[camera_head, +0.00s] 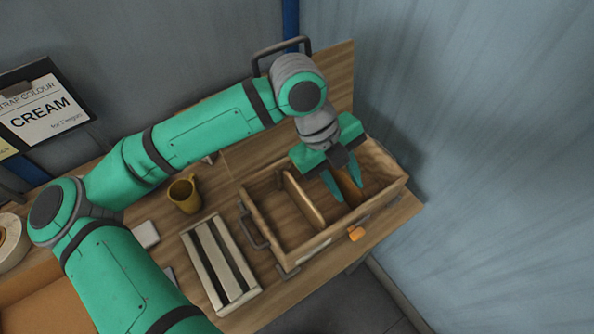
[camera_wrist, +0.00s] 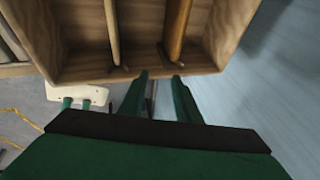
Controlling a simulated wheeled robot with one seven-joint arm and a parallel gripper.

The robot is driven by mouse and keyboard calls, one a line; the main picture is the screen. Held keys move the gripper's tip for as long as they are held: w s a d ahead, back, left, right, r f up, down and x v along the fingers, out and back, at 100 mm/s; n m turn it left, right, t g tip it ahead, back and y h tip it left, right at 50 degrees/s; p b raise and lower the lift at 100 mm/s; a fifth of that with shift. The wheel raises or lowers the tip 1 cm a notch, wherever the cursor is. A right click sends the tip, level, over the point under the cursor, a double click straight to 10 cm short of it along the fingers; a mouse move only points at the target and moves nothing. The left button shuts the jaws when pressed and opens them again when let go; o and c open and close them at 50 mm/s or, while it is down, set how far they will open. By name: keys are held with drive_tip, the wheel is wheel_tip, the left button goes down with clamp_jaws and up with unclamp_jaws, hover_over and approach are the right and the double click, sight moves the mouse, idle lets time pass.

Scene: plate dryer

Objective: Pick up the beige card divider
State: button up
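A wooden box (camera_head: 270,246) on the bench holds two upright dividers. The left one is a pale beige divider (camera_head: 303,199); it also shows in the wrist view (camera_wrist: 112,30). The right one is a browner orange divider (camera_head: 348,187), also in the wrist view (camera_wrist: 177,28). My gripper (camera_head: 344,186) points down at the right part of the box, its fingers apart, to the right of the beige divider and near the brown one. In the wrist view my fingertips (camera_wrist: 160,78) show open and empty by the box wall. Contact with the brown divider cannot be told.
A slatted rack (camera_head: 218,262) lies left of the box, with a mustard mug (camera_head: 186,195) behind it. A metal handle (camera_head: 254,228) sits at the box's left side. A blue-grey wall (camera_head: 500,150) stands close on the right.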

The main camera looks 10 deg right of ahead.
sight(301, 191)
drive_tip(key=w+a+f+y, duration=0.1)
drive_tip(key=a, duration=0.1)
drive_tip(key=w+a+f+t+y, duration=0.1)
drive_tip(key=w+a+y, duration=0.1)
drive_tip(key=a, duration=0.1)
drive_tip(key=w+a+f+t+y, duration=0.1)
drive_tip(key=a, duration=0.2)
drive_tip(key=shift+w+f+n, duration=0.15)
drive_tip(key=shift+f+n, duration=0.2)
drive_tip(key=shift+n, duration=0.05)
drive_tip(key=f, duration=0.4)
drive_tip(key=shift+a+f, duration=0.2)
drive_tip(key=shift+f, duration=0.05)
drive_tip(key=shift+d+f, duration=0.2)
drive_tip(key=shift+f, duration=2.75)
clamp_jaws()
